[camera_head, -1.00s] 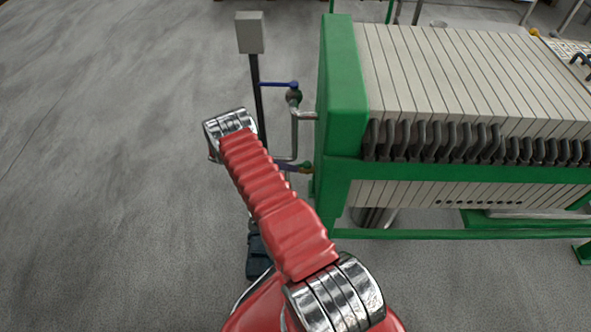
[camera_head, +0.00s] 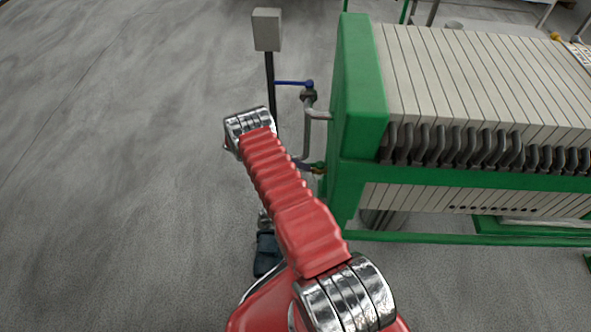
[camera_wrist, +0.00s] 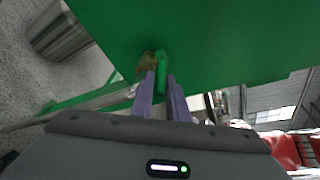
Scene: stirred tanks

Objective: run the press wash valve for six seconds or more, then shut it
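The press (camera_head: 360,85) has a green end frame and a stack of pale plates, right in the head view. A small brass valve (camera_wrist: 147,62) with a green handle (camera_wrist: 160,70) sits against the green frame in the wrist view. My gripper (camera_wrist: 161,78) has two purple fingers close on both sides of this handle; the narrow gap between them looks filled by it. In the head view the brass and green valve (camera_head: 319,168) shows low on the end frame. My arm hides most of my gripper there. The wash flow cannot be seen.
A grey pipe (camera_head: 307,125) with a blue lever (camera_head: 292,83) runs beside the press end. A dark post with a grey box (camera_head: 267,30) stands to its left. A metal bucket-like vessel (camera_wrist: 62,30) is under the press. The floor on the left is clear.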

